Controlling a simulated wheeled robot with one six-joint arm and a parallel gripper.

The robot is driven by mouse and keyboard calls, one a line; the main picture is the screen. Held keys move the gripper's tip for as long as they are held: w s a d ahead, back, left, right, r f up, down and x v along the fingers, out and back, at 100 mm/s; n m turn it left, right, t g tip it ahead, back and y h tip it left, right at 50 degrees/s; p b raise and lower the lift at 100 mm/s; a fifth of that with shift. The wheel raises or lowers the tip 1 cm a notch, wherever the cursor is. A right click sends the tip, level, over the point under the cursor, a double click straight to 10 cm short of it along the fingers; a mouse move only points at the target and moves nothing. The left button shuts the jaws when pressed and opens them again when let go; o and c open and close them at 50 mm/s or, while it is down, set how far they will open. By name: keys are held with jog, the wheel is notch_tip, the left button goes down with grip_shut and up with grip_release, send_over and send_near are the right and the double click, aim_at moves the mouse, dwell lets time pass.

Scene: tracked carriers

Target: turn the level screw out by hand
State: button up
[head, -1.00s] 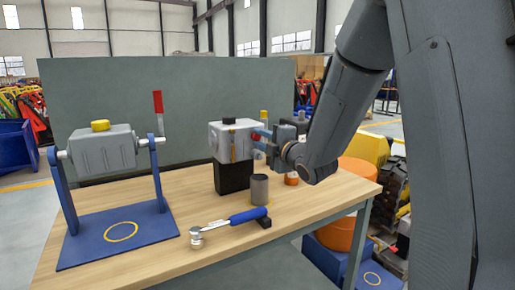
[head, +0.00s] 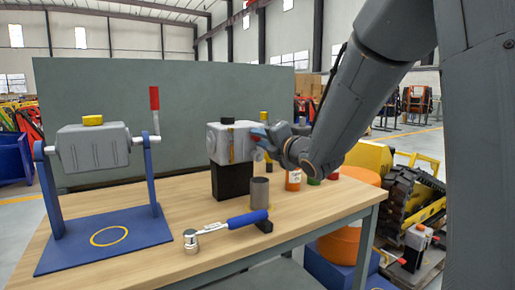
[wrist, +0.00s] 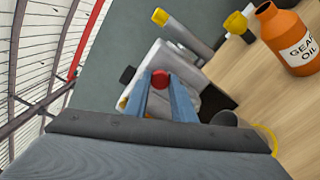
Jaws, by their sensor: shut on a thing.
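A small light-grey gearbox (head: 220,143) stands on a black block (head: 232,181) on the bench. In the wrist view its grey housing (wrist: 185,60) lies beyond my fingers, with a round red screw head (wrist: 161,78) on its near face. The blue fingers of my gripper (wrist: 161,87) are closed on this red head from both sides. In the head view my gripper (head: 264,138) meets the housing's right side, and the fingers mostly hide the screw there. The screw's thread is not visible.
A grey cup (head: 260,190) stands just below my gripper. A blue-handled ratchet (head: 228,223) lies in front. An orange gear oil bottle (wrist: 295,42) stands to the right. A larger gearbox (head: 92,150) hangs in a blue stand at left. A grey panel (head: 170,85) closes the back.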

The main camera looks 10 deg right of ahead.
jog(key=n+b, duration=0.4)
jog(key=b, duration=0.2)
jog(key=shift+f+n, duration=0.15)
jog(key=shift+n, duration=0.15)
jog(key=shift+n+b, duration=0.6)
jog(key=shift+b, duration=0.25)
jog(key=o, duration=0.9)
jog(key=shift+c, duration=0.2)
